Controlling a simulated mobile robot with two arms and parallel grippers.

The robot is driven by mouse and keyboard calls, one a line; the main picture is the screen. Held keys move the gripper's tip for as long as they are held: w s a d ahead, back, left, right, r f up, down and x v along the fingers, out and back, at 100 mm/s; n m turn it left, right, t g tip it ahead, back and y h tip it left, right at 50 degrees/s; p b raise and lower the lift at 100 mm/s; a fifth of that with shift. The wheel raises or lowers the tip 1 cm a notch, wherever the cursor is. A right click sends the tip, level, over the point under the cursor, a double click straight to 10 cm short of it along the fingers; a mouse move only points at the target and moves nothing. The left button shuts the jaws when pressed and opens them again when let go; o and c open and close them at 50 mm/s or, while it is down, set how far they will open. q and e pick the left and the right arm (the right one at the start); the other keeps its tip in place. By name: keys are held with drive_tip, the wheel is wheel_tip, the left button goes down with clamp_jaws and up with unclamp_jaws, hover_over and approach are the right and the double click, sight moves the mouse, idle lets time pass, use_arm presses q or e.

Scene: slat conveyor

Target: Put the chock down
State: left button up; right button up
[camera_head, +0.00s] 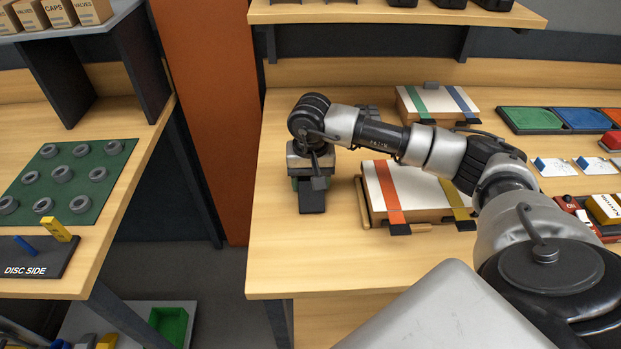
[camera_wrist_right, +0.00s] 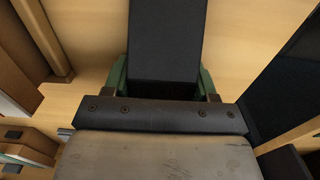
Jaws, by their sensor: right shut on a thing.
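The chock (camera_head: 312,200) is a dark, nearly black block below my right gripper (camera_head: 309,182), over the left part of the wooden bench. In the right wrist view the chock (camera_wrist_right: 165,45) is a long black shape between the green-edged fingers of the right gripper (camera_wrist_right: 164,84). The right gripper is shut on it and points down. I cannot tell whether the chock's underside touches the bench top. My left gripper is not in view.
Right of the chock lies a white-topped panel (camera_head: 412,178) with orange and yellow straps; a similar strapped panel (camera_head: 408,92) lies behind. Colored trays (camera_head: 530,120) stand at the right. The bench (camera_head: 270,240) is clear in front, its left edge close. A separate table (camera_head: 105,215) stands left across a gap.

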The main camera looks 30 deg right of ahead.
drive_tip(key=o, duration=1.1)
drive_tip(key=shift+o, duration=0.2)
